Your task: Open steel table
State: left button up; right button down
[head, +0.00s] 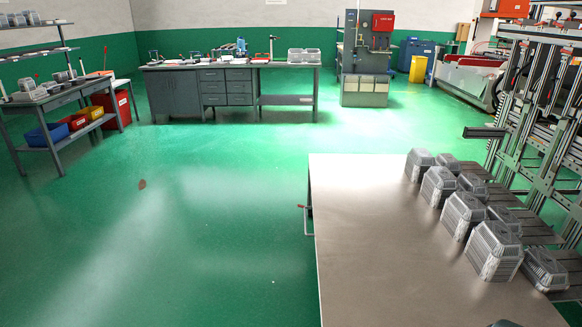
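A steel table (370,235) with a bare, shiny top fills the lower right of the head view. A small red and grey handle-like part (306,212) sticks out at its left edge. Whatever lies below the tabletop is mostly hidden by the top itself. Neither of my grippers shows in this view. A small dark shape at the bottom edge is too cut off to identify.
A metal frame rack (520,130) stands right of the table. A grey workbench with drawers (225,88) is at the back, a machine (365,60) and a yellow bin (418,69) beyond. A shelf bench (58,100) stands left. Green floor left of the table is mostly clear.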

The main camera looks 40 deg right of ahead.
aim_at(387, 257)
jog(key=i+j+z, duration=0.2)
jog(key=z, duration=0.25)
jog(key=i+j+z, duration=0.2)
jog(key=z, duration=0.2)
jog(key=i+j+z, duration=0.1)
jog(key=j+z, duration=0.35)
jog(key=i+j+z, duration=0.1)
jog(key=j+z, duration=0.2)
jog(key=z, duration=0.6)
jog(key=i+j, duration=0.05)
jog(key=j, duration=0.05)
